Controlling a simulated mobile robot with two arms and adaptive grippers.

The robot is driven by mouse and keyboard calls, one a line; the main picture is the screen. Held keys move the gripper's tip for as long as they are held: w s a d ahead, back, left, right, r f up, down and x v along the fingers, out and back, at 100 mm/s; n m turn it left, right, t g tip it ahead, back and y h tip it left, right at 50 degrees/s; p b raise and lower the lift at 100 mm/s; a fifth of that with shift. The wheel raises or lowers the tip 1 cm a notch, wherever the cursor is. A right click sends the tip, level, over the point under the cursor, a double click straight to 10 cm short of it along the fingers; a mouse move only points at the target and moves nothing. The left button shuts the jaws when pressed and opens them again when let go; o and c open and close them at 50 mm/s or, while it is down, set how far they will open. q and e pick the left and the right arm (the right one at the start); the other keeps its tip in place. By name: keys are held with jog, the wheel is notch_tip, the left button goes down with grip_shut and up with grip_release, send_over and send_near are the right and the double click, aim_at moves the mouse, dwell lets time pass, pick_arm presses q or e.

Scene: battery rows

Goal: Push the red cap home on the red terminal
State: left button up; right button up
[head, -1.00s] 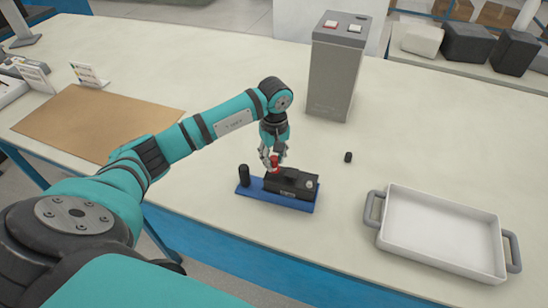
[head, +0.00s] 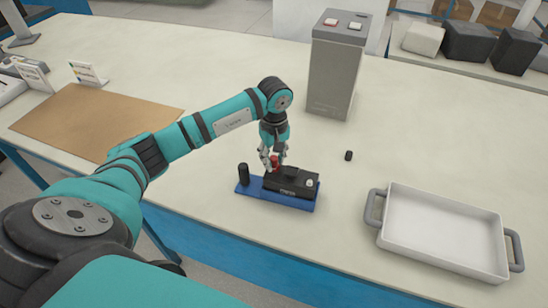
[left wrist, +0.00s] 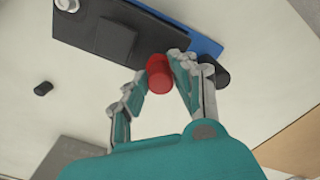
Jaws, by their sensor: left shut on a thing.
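The red cap (head: 275,161) is between the fingers of my left gripper (head: 271,163), at the left end of the black battery (head: 291,184). The battery lies on a blue base (head: 272,199) with a black post (head: 243,174) at its left. In the left wrist view the red cap (left wrist: 159,74) sits between the fingertips of the left gripper (left wrist: 163,70), against the battery's edge. The red terminal is hidden, so I cannot tell how far the cap is seated. A bare pale terminal (head: 310,183) shows at the battery's right end. My right gripper is not in view.
A small black cap (head: 348,156) lies on the table right of the battery. A white tray with grey handles (head: 437,264) is at the right. A grey box with buttons (head: 336,80) stands behind. A brown mat (head: 95,118) lies at the left.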

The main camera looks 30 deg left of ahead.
pick_arm(q)
jog(key=shift+f+b, duration=0.45)
dwell(0.3)
jog(key=o, duration=1.3)
jog(key=shift+o, duration=0.2)
jog(key=shift+r+p, duration=1.75)
jog(key=shift+r, duration=1.8)
